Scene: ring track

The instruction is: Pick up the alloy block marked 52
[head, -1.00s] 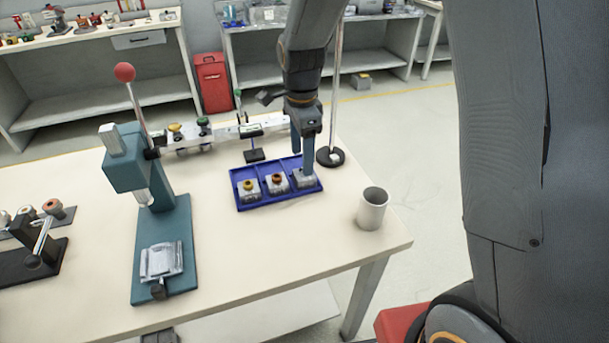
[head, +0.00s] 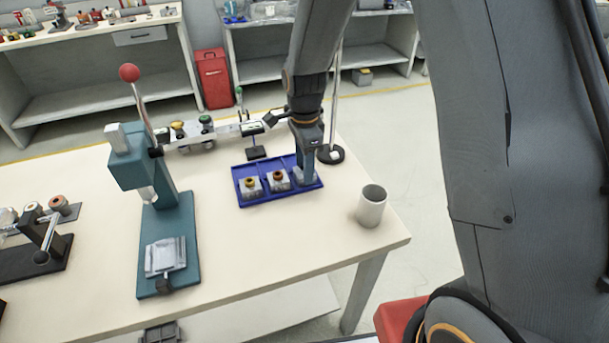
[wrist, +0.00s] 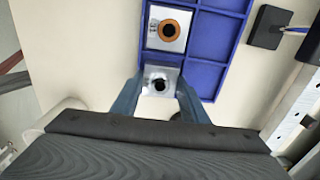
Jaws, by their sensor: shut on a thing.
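The blue tray (head: 267,202) on the table holds three alloy blocks in a row. The left block (head: 251,188) has a yellow ring on top, and the middle block (head: 278,180) has an orange ring. The right block (head: 299,177) is partly hidden by my gripper (head: 303,181). In the wrist view this block (wrist: 160,76) is silver with a dark hole on top, and my gripper (wrist: 160,100) has a finger on each side of it. My gripper is shut on this block, which is still in the tray's right end. The mark 52 is not legible.
The middle block stands close beside the held one. A teal press (head: 168,240) is to the left.

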